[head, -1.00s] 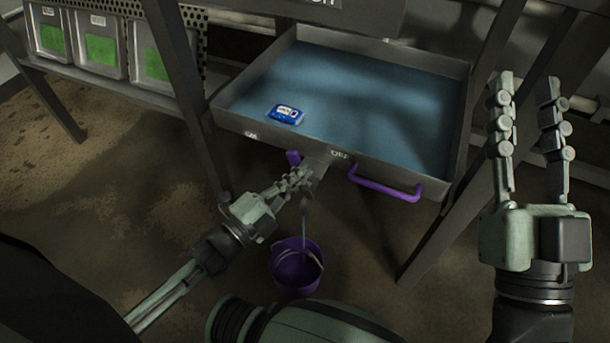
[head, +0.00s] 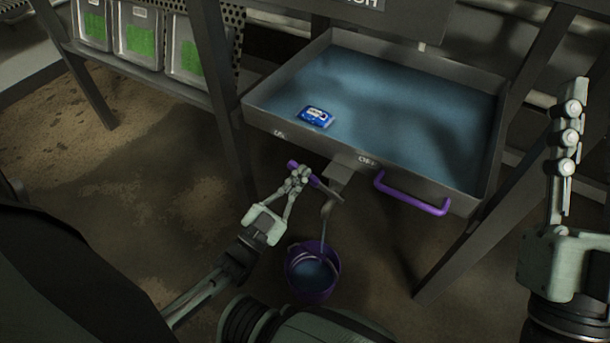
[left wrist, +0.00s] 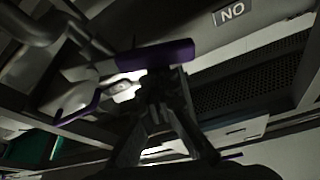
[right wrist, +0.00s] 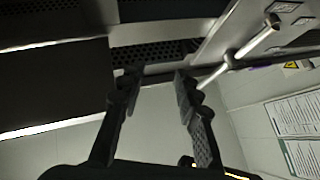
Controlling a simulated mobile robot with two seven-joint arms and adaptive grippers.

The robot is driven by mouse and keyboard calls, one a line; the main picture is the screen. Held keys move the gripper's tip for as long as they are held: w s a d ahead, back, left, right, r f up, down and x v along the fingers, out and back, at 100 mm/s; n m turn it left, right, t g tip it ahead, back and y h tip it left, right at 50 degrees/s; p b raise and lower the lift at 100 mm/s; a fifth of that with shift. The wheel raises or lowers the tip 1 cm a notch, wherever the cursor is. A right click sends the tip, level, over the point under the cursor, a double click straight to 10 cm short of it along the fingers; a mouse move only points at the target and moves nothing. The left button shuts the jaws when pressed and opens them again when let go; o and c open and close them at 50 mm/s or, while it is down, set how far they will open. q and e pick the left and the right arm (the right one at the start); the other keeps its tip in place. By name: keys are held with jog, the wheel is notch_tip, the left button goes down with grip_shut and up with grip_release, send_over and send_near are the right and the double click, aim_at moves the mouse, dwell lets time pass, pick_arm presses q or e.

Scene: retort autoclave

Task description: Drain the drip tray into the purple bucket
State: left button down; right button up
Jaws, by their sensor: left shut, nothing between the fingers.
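The wide grey drip tray (head: 330,146) holds bluish liquid, with a blue-and-white packet (head: 316,117) in it at the left. A purple valve lever (head: 316,182) is below its front wall, beside the drain fitting (head: 341,172). A stream falls from the fitting into the purple bucket (head: 291,268) on the floor, which has liquid in it. My left gripper (head: 299,174) is shut and empty at the lever, partly hiding it; I cannot tell whether they touch. The lever (left wrist: 150,57) crosses just beyond the fingertips in the left wrist view. My right gripper (right wrist: 153,84) is open and empty.
A purple handle (head: 412,196) sticks out from the tray's front. Grey frame legs (head: 222,85) stand either side of the tray. Bins with green labels (head: 140,40) stand on a shelf at the left. The floor left of the bucket is clear.

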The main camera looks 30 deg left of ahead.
pick_arm(q)
jog(key=n+y, duration=0.1)
jog(key=n, duration=0.1)
jog(key=f+n, duration=0.1)
jog(key=a+f+n+y, duration=0.1)
jog(key=n, duration=0.1)
jog(key=shift+f+n+y+b, duration=0.25)
jog(key=shift+n+y+b, duration=0.05)
pick_arm(e)
jog(key=shift+s+d+r+t, duration=0.35)
jog(key=shift+s+t, duration=0.15)
jog(key=shift+t, duration=0.1)
pick_arm(q)
jog(key=shift+f, duration=0.1)
pick_arm(e)
jog(key=shift+s+r, duration=0.1)
jog(key=shift+r, duration=0.25)
